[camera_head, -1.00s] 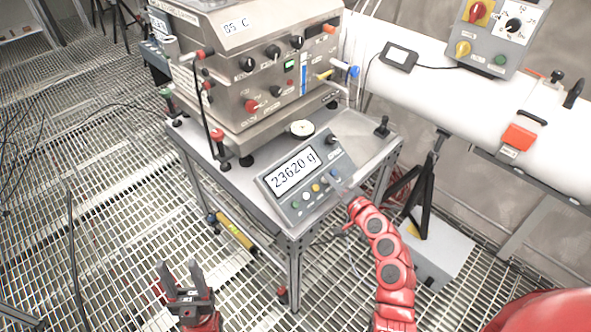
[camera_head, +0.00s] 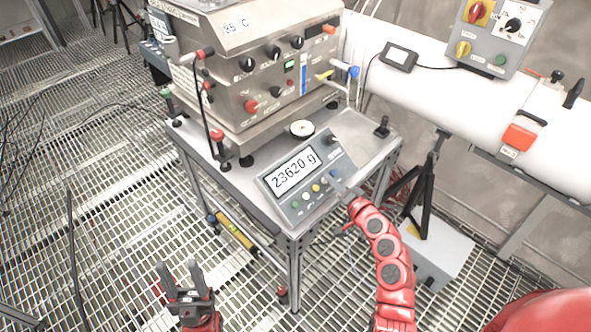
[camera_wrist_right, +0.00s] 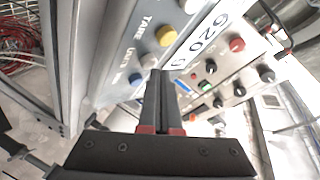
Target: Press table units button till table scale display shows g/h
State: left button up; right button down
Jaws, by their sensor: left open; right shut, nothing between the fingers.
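The table scale (camera_head: 268,187) is a grey box with a tilted face on the steel table, and its display (camera_head: 296,172) reads "23620 g". A row of coloured buttons runs below the display. In the right wrist view, a white button (camera_wrist_right: 148,60) sits beside the label "UNITS", between a blue button (camera_wrist_right: 135,78) and a yellow "TARE" button (camera_wrist_right: 166,36). My right gripper (camera_wrist_right: 160,73) is shut and empty, its tips close to the white button; I cannot tell whether they touch. My left gripper (camera_head: 180,267) is open and empty, low over the grating, away from the table.
A steel machine (camera_head: 262,75) with knobs stands on the table (camera_head: 366,158) behind the scale. A small round dial (camera_head: 302,128) lies near the scale. A white pipe (camera_head: 450,95) with a control box (camera_head: 495,35) and a tripod (camera_head: 428,190) are at the right.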

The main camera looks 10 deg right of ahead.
dwell(0.5)
jog(key=shift+w+a+f+b, duration=0.15)
jog(key=shift+f+b, duration=0.25)
jog(key=shift+b, duration=0.1)
jog(key=shift+r, duration=0.4)
jog(key=s+d+r+p, duration=0.2)
jog(key=s+r, duration=0.1)
jog(key=r, duration=0.2)
jog(key=shift+d+p, duration=0.2)
jog(key=shift+p, duration=0.2)
dwell(0.7)
